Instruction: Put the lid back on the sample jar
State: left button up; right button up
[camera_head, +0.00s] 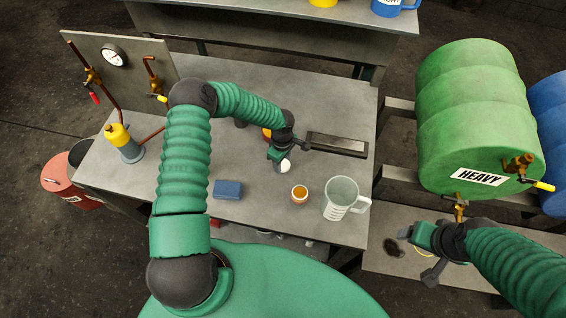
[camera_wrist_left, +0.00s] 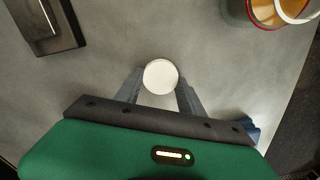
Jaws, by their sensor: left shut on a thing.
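My left gripper (camera_head: 281,162) is shut on a small white round lid (camera_head: 286,166). In the left wrist view the lid (camera_wrist_left: 160,76) sits between the two fingertips, seen from above. The sample jar (camera_head: 300,194) stands open on the grey table, with amber contents, a little nearer the front and right of the lid. It seems to be the round amber thing (camera_wrist_left: 270,12) cut off at the top right of the left wrist view. The lid is apart from the jar. My right gripper (camera_head: 411,242) is right of the table, its fingers apart and empty.
A clear measuring jug (camera_head: 342,198) stands right of the jar, near the table's edge. A blue block (camera_head: 228,189) lies to the left. A dark tray (camera_head: 337,145) lies behind.

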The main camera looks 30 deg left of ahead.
aim_at(283, 167)
pick_arm(q)
jog(key=shift+a+r, duration=0.1)
jog(key=shift+r, duration=0.15)
jog(key=shift+w+r+b, duration=0.1)
jog(key=shift+r+b, duration=0.3)
jog(key=shift+s+d+r+b, duration=0.25)
jog(key=shift+s+r+b, duration=0.1)
jog(key=shift+r, duration=0.15)
jog(key=shift+s+d+r+b, duration=0.25)
jog(key=shift+s+r+b, duration=0.05)
jog(key=shift+r, duration=0.15)
jog(key=s+b, duration=0.1)
jog(key=s, duration=0.3)
jog(key=s+d+r+b, duration=0.1)
jog(key=s+b, duration=0.1)
jog(key=s, duration=0.3)
jog(key=s+d+b, duration=0.1)
jog(key=s, duration=0.4)
jog(key=shift+s+d+r+b, duration=0.15)
jog(key=shift+r+b, duration=0.1)
jog(key=shift+b, duration=0.15)
jog(key=shift+s+d+r, duration=0.1)
jog(key=shift+s+d, duration=0.05)
pick_arm(e)
jog(key=s+x, duration=0.1)
jog(key=x, duration=0.6)
jog(key=shift+s+d, duration=0.3)
jog(key=shift+d, duration=0.05)
jog(key=shift+o, duration=0.4)
jog(key=shift+f, duration=0.2)
